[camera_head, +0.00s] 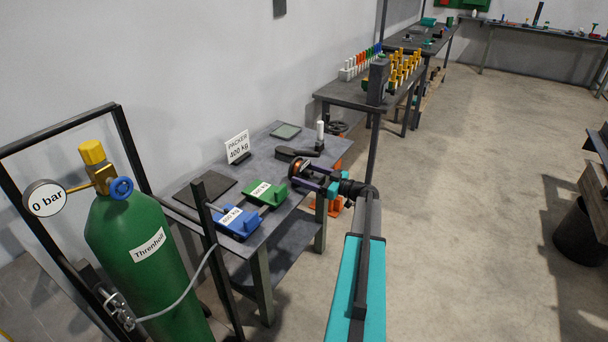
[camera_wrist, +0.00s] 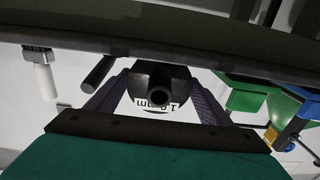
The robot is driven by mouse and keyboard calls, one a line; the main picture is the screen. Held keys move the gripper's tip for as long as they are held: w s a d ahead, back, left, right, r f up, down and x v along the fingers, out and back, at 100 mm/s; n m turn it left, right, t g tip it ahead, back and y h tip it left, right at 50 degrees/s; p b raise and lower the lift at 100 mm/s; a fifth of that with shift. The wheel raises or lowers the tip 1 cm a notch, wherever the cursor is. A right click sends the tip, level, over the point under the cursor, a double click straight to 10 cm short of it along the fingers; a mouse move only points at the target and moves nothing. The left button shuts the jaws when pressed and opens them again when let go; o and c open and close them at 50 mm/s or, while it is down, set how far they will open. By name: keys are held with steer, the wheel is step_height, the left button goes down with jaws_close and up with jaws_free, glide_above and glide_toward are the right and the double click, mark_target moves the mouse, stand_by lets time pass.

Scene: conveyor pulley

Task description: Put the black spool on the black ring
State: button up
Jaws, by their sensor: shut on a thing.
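My gripper (camera_head: 308,176) is over the right front part of the grey workbench (camera_head: 265,152), its purple fingers shut on the black spool (camera_head: 298,168). A copper-coloured band shows on the spool in the head view.
A white upright cylinder (camera_head: 320,133) and a black device (camera_head: 292,153) stand close beyond the gripper. Green (camera_head: 265,192) and blue (camera_head: 232,221) labelled blocks lie nearer. A green gas cylinder (camera_head: 150,260) stands at left.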

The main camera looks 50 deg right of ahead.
mark_target(305, 165)
steer(key=shift+r, duration=0.2)
steer(key=shift+r, duration=0.75)
steer(key=shift+a+r+b, duration=0.1)
steer(key=shift+r+b, duration=0.25)
steer(key=shift+r, duration=0.6)
steer(key=s+a+r+b, duration=0.1)
steer(key=s+a+b, duration=0.1)
steer(key=s+a, duration=0.8)
steer(key=shift+s+a+r, duration=0.15)
steer(key=shift+s+a, duration=0.1)
steer(key=shift+s, duration=0.75)
steer(key=shift+s, duration=0.1)
